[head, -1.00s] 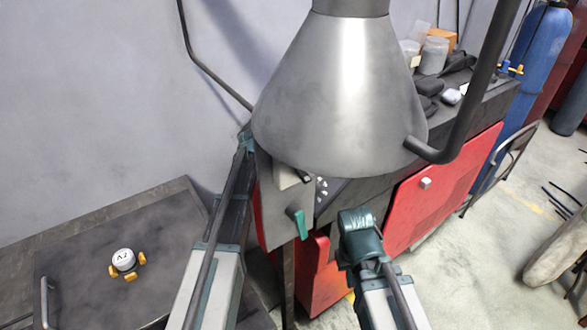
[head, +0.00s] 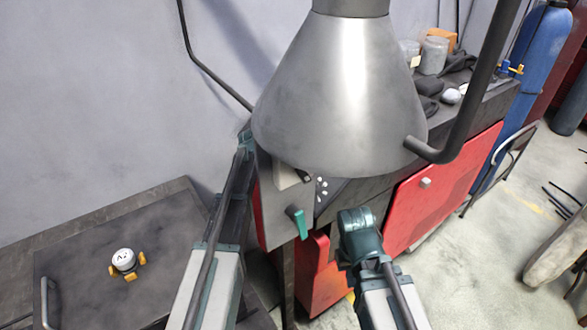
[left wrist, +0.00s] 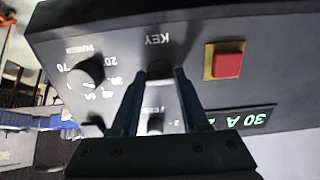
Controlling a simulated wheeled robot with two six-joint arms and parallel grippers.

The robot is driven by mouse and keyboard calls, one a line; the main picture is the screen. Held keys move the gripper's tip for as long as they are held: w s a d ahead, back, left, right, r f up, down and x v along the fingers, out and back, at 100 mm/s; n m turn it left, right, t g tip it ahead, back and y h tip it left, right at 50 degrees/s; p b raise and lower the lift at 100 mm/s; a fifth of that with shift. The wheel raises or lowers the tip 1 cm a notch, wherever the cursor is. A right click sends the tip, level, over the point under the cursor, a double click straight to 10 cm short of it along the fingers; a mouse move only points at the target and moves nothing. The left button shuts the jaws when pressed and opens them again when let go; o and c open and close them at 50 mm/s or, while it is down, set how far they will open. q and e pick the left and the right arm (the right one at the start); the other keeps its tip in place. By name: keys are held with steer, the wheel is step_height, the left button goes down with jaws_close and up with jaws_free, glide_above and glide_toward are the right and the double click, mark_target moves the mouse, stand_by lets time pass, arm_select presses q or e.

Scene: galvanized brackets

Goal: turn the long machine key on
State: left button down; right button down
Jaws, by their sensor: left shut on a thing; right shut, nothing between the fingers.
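In the left wrist view, the dark machine panel (left wrist: 115,30) shows upside down, with a label reading KEY. The key (left wrist: 159,70) is a small grey piece just below that label in the picture. My left gripper (left wrist: 157,78) is shut on it, one finger on each side; the fingers hide most of it, so its turn cannot be told. In the head view my left arm reaches up to the left edge of the metal hood (head: 340,90), and its fingertips are hidden. My right gripper (head: 358,222) is shut and empty in front of the red cabinet.
Beside the key are a black knob (left wrist: 86,72) and a red button on a yellow base (left wrist: 224,62). A green handle (head: 298,222) sticks out of the grey box near my right gripper. A white round thing (head: 123,260) sits on the dark bench at left.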

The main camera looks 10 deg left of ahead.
arm_select(q)
steer(key=shift+c, duration=2)
jaws_free()
steer(key=p+v, duration=1.1)
steer(key=v, duration=0.3)
steer(key=shift+f, duration=0.15)
